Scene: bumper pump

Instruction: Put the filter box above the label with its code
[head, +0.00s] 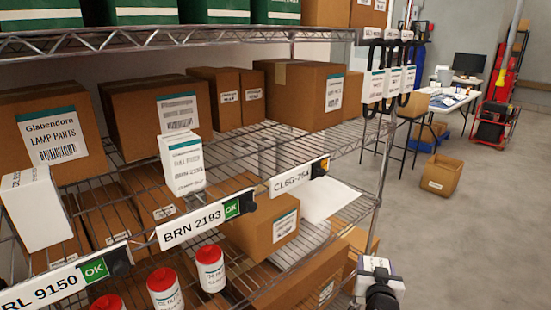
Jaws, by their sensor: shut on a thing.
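My gripper (382,292) is low at the right, in front of the rack's right post. It is shut on a small white box shape (374,264), which I take as the filter box; its code cannot be read. The shelf edge carries several code labels: one ending RL 9150 (42,291) at the left, BRN 2193 (193,225) in the middle, and one that seems to read CLBG-784 (291,180) at the right. A white box with a teal label (182,165) stands upright behind BRN 2193. Another white box (36,210) stands farther left.
Large brown cartons (155,108) fill the back of the shelf. Red-capped white jars (210,268) stand underneath. Black hooks with tags (375,82) hang at the right post. Open floor lies right.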

